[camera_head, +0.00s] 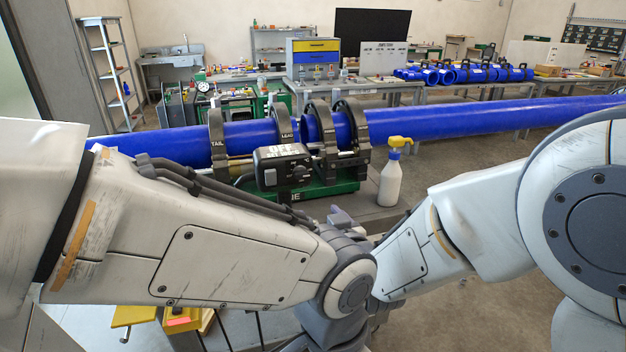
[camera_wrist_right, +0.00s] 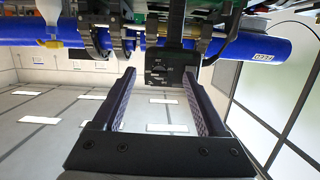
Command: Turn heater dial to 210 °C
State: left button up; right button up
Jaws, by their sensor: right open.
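The heater control box (camera_head: 283,166) is a dark box in front of the blue pipe, with a round dial (camera_head: 299,172) on its face too small to read. In the right wrist view the dark box (camera_wrist_right: 172,68) lies just beyond the fingertips, between them in the picture, with small pale markings on its face. My right gripper (camera_head: 343,217) is below and right of the box in the head view. It also shows in the right wrist view (camera_wrist_right: 160,78), open and empty, with its fingers apart from the box. My left gripper is not seen; only its arm shows.
A blue pipe (camera_head: 450,121) runs through black clamps (camera_head: 322,140) above the green machine base (camera_head: 333,188). A spray bottle (camera_head: 391,178) with a yellow head stands right of the machine. My left forearm crosses the lower left. Benches and tools stand behind.

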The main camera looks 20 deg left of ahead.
aim_at(302, 176)
jog(key=w+a+p, duration=0.1)
jog(key=w+a, duration=0.1)
jog(key=w, duration=0.1)
jog(key=w+a+r+t+p, duration=0.1)
jog(key=w+a, duration=0.1)
jog(key=w+a+r+t+y+p, duration=0.1)
jog(key=w+a, duration=0.1)
jog(key=w, duration=0.1)
jog(key=shift+w+a+r, duration=0.1)
jog(key=shift+w+a, duration=0.1)
jog(key=shift+w, duration=0.1)
jog(key=shift+x, duration=0.8)
jog(key=shift+c, duration=0.3)
